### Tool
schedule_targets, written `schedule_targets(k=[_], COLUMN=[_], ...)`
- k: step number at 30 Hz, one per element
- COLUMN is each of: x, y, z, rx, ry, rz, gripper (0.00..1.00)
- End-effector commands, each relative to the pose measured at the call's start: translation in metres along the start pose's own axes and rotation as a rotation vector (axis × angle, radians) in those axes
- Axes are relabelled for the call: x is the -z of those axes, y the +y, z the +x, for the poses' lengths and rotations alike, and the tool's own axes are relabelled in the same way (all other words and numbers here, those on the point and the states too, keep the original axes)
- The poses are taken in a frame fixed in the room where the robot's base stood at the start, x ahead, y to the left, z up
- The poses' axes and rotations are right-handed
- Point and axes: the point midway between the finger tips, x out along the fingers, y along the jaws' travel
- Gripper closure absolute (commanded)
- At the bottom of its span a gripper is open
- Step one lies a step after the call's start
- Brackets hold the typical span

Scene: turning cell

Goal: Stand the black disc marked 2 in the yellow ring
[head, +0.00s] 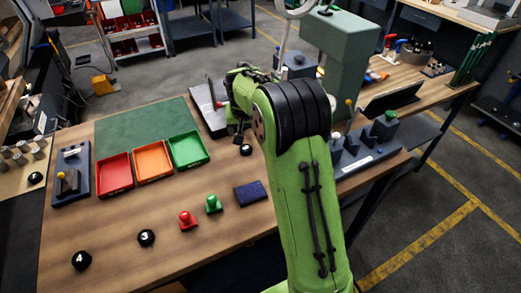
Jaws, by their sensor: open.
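My gripper (239,138) points down over the far part of the wooden table, just right of the green bin. It is small and dark here, open, with nothing seen between its fingers. A black disc (246,150) lies on the table just below and right of the fingertips; its mark cannot be read. Two other black discs, marked 3 (146,237) and 4 (82,260), lie at the front left. Another dark round piece (36,178) lies at the far left edge, its mark unreadable. I cannot make out a yellow ring; my arm hides part of the table.
Red (114,175), orange (153,161) and green (188,150) bins stand beside a green mat (145,125). A red stamp-like piece (187,221), a green one (213,204) and a blue pad (250,193) lie in front.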

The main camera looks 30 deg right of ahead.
Motion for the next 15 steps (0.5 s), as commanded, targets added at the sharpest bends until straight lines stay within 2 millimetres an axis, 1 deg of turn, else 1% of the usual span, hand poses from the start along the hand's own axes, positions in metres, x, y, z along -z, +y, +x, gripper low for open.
schedule_targets(k=[1, 7, 9, 14, 15], x=[-0.002, -0.002, -0.002, -0.001, -0.002], y=[0.001, 0.001, 0.001, 0.0, 0.0], z=[0.014, 0.064, 0.077, 0.095, 0.102], rx=[-0.002, -0.001, -0.001, -0.001, -0.001], ry=[-0.007, -0.006, -0.005, -0.004, -0.005], rz=[0.001, 0.0, 0.0, -0.001, 0.0], gripper=[0.24, 0.24, 0.24, 0.24, 0.24])
